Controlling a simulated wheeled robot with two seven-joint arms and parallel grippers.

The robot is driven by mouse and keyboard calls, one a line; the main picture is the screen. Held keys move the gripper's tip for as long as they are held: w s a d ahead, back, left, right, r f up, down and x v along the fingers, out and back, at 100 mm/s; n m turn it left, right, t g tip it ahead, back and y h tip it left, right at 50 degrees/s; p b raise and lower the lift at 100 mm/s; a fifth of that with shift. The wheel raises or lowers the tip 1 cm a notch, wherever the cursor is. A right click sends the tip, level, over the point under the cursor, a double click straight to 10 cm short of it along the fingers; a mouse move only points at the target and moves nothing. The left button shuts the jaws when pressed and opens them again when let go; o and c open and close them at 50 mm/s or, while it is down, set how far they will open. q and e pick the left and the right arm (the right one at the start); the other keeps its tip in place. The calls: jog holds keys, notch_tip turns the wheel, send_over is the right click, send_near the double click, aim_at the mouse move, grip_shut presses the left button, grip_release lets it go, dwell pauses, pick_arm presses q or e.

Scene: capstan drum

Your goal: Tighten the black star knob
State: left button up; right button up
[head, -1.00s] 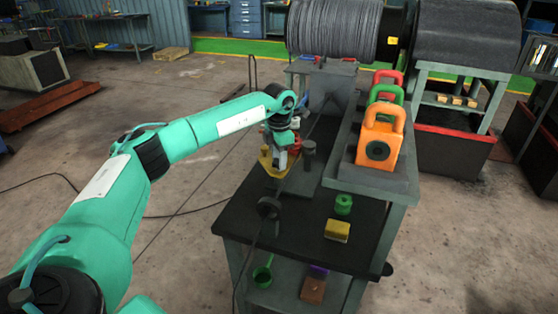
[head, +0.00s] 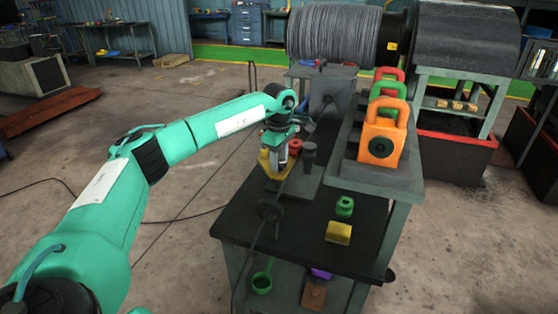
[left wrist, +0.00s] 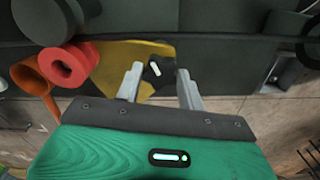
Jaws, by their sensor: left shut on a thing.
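The black star knob (left wrist: 156,72), with a white mark on its top, sits at a yellow plate (left wrist: 130,55) in the left wrist view. My left gripper (left wrist: 160,76) has one finger on each side of it and is shut on it. In the head view the left gripper (head: 278,162) is over the yellow plate (head: 266,164) on the bench, and the knob is hidden there. My right gripper is in neither view.
A red ring-shaped part (left wrist: 70,66) and a dark cylinder (left wrist: 45,18) stand close left of the fingers in the left wrist view. Orange (head: 381,140) and green (head: 388,92) handled blocks stand right on the bench. A green part (head: 344,206) and yellow block (head: 338,232) lie nearer.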

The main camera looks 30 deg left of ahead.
pick_arm(q)
jog(key=m, duration=0.3)
jog(key=shift+m+b, duration=0.3)
jog(key=shift+m, duration=0.7)
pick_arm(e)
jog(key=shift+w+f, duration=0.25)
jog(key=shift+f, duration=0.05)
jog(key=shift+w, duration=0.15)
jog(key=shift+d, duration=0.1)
pick_arm(q)
jog(key=o, duration=0.8)
jog(key=shift+o, duration=0.9)
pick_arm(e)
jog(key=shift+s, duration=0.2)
